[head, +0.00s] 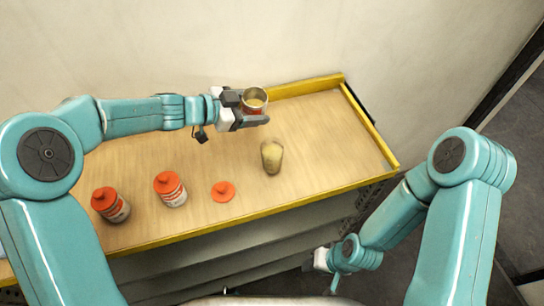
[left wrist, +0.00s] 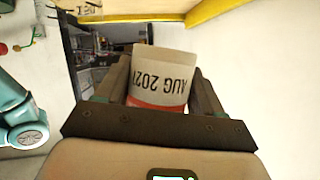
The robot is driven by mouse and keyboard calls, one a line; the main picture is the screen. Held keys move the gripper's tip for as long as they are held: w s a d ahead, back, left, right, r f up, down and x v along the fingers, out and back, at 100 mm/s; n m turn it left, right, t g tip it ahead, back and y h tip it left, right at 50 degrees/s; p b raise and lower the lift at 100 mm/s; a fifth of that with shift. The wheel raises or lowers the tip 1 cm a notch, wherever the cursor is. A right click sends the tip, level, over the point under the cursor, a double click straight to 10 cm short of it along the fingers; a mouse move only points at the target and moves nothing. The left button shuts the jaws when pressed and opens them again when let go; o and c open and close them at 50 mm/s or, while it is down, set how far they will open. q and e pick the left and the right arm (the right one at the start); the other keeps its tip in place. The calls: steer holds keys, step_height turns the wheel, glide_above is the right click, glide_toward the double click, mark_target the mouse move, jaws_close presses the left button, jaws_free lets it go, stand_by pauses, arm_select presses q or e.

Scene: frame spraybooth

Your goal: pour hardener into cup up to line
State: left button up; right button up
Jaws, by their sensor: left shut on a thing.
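My left gripper (head: 245,112) is shut on an open container (head: 255,103) with a red band and yellowish inside, held over the back of the bench. In the left wrist view the container (left wrist: 160,80) sits between the fingers, white with a red band and upside-down print reading "AUG 202". A clear cup (head: 272,156) with yellowish contents stands on the bench, in front of and apart from the held container. Its fill line cannot be made out. My right gripper (head: 325,265) is low in front of the bench; its fingers are unclear.
Two white bottles with orange caps, one at far left (head: 110,204) and one nearer the middle (head: 171,189), stand on the wooden bench (head: 325,130). A loose orange lid (head: 223,191) lies left of the cup. A yellow rim (head: 370,125) edges the bench. The bench right of the cup is clear.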

mark_target(247, 96)
arm_select(q)
steer(key=shift+r, duration=2)
steer(key=shift+s, duration=0.15)
